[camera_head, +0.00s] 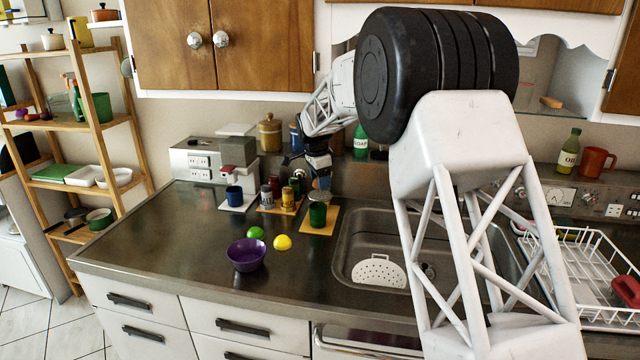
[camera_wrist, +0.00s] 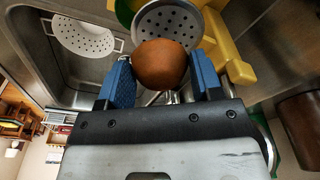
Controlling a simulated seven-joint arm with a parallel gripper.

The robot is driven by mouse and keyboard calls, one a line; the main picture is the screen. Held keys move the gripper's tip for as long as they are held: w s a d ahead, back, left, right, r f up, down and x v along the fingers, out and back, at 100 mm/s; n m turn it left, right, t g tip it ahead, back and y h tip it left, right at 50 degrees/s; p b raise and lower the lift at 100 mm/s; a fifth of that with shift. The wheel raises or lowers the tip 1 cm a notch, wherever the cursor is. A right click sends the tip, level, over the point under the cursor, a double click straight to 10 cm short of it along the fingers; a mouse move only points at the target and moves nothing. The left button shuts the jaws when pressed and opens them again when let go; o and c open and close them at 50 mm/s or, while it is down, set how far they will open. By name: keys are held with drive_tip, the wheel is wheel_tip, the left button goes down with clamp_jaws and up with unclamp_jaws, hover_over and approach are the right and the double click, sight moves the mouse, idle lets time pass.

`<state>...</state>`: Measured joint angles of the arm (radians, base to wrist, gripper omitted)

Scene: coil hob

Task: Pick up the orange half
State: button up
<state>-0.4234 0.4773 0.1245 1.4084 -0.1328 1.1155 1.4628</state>
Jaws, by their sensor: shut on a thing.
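The orange half (camera_wrist: 160,66) shows in the wrist view as a rounded orange-brown dome between the two blue fingers of my gripper (camera_wrist: 160,80). The fingers are shut on it, one on each side. A grey perforated strainer (camera_wrist: 168,26) lies just beyond the orange half; I cannot tell whether they touch. In the head view my gripper (camera_head: 320,183) points down just above a green cup (camera_head: 317,214) with a grey top, on a tan board (camera_head: 331,217). The orange half is not clear in that view.
A purple bowl (camera_head: 247,256), a lime (camera_head: 256,232) and a lemon (camera_head: 282,242) are on the dark counter. Several small jars and a coffee machine (camera_head: 238,172) stand to the left. The sink (camera_head: 350,245) is to the right, with a dish rack (camera_head: 580,265) beyond.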

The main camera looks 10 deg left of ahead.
drive_tip(key=s+d, duration=0.3)
drive_tip(key=s, duration=0.4)
drive_tip(key=s+d+r, duration=0.1)
drive_tip(key=s+d, duration=0.1)
drive_tip(key=s, duration=0.4)
drive_tip(key=shift+s+d+r, duration=0.2)
drive_tip(key=shift+s+d, duration=0.2)
idle(0.4)
drive_tip(key=w+d+f+n, duration=0.2)
drive_tip(key=w+d+f, duration=0.2)
drive_tip(key=d+f, duration=0.4)
drive_tip(key=w+d+f+n, duration=0.3)
drive_tip(key=w+d+f, duration=0.2)
drive_tip(key=d, duration=0.8)
drive_tip(key=w+d+f+n, duration=0.2)
drive_tip(key=w+d+f, duration=0.2)
drive_tip(key=d+f, duration=0.7)
drive_tip(key=shift+w+d+f+n+t+y, duration=0.2)
drive_tip(key=shift+f+n+t+y, duration=0.1)
drive_tip(key=shift+f+n+y, duration=0.15)
